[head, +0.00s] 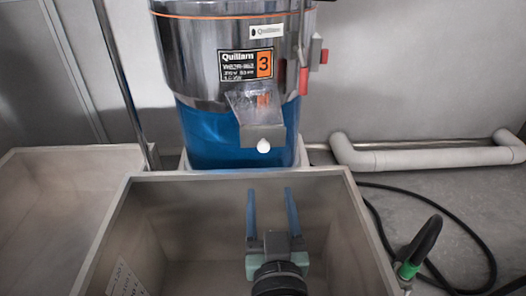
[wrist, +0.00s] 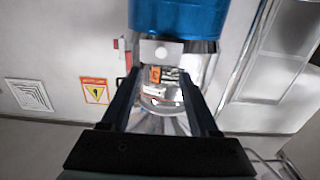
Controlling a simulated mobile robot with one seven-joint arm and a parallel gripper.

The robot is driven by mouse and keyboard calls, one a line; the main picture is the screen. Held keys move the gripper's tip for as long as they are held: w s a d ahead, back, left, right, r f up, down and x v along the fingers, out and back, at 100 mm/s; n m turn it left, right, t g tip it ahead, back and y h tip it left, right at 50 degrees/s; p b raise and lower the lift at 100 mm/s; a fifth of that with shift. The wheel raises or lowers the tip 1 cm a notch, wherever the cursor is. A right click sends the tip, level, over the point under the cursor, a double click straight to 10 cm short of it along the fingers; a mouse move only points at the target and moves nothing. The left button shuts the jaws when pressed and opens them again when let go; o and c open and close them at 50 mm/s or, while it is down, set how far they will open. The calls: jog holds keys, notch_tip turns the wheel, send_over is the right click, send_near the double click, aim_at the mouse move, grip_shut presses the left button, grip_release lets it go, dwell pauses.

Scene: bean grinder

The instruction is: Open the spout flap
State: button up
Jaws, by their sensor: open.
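The grinder (head: 205,60) has a silver upper body and a blue lower part (head: 200,138). Its metal spout (head: 248,102) sticks out at the front, with a grey spout flap (head: 250,134) across its lower end and a white round knob (head: 263,146) on the flap. The flap looks closed. My gripper (head: 270,190) is open and empty, below and in front of the flap, with its two blue fingers pointing toward the grinder. In the wrist view the grinder appears upside down; the flap (wrist: 150,47) and knob (wrist: 162,52) show beyond the open fingertips (wrist: 158,73), apart from them.
A grey open bin (head: 115,230) stands below the spout, around my gripper in the picture. Another bin (head: 60,195) is at left. A white pipe (head: 420,156), a black cable (head: 470,225) and a green-collared black hose (head: 412,262) lie at right. Red clips (head: 304,80) sit on the grinder's side.

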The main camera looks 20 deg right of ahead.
aim_at(264, 149)
jog(key=w, duration=0.4)
jog(key=w+d, duration=0.1)
jog(key=w, duration=0.3)
jog(key=w+d, duration=0.1)
jog(key=w, duration=0.3)
jog(key=shift+w+d+r, duration=0.1)
jog(key=shift+w+r, duration=0.1)
jog(key=shift+w, duration=0.1)
grip_shut()
